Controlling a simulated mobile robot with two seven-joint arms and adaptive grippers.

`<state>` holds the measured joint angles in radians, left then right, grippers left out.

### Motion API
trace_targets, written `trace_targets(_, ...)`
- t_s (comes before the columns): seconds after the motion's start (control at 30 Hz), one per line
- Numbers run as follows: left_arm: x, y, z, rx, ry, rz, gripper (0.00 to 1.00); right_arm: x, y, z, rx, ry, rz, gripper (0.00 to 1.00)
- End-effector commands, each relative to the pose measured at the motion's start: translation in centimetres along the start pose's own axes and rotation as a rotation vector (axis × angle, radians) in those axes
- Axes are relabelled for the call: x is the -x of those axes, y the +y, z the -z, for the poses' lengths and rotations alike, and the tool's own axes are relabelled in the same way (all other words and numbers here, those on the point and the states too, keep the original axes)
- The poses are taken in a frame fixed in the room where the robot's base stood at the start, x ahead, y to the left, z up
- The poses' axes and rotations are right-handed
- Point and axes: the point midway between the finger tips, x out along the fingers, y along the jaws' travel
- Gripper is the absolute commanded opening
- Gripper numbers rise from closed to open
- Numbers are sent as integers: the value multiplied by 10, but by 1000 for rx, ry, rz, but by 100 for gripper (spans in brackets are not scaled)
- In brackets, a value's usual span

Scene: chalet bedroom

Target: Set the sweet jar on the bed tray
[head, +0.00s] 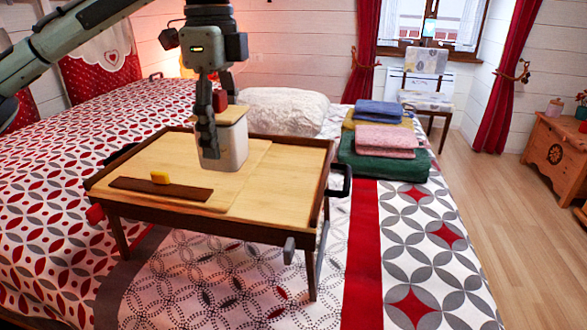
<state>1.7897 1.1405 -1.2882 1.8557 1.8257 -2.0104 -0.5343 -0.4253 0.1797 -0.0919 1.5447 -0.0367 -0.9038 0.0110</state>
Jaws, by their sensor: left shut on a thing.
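The sweet jar (235,144) is a white canister with a pale wooden lid and what looks like a red knob. My left gripper (210,132) comes down from above and is shut on the jar; one dark finger lies along its left side. The jar is upright over the middle of the bed tray (262,190). I cannot tell whether its base touches the tray top. The bed tray is a wooden tray table with a dark rim and legs, standing on the bed. My right gripper is not in view.
Folded towels (385,140) are stacked on the bed right of the tray. A white pillow (285,110) lies behind it. The tray's right part is clear.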

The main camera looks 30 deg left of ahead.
Motion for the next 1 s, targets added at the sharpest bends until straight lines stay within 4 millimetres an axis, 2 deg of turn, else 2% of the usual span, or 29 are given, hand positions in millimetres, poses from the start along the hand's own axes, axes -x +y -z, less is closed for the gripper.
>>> trace_targets(0.3, -38, -49, 41, -3, 2, -7, 0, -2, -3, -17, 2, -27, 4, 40)
trace_targets(0.5, -59, -78, 63, -1, 3, -4, 0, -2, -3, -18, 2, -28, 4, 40)
trace_targets(0.77, -71, -90, 70, -1, 1, -2, 0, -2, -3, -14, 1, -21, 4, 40)
trace_targets(1.0, -102, -90, 69, 0, 0, -2, 0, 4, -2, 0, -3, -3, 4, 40)
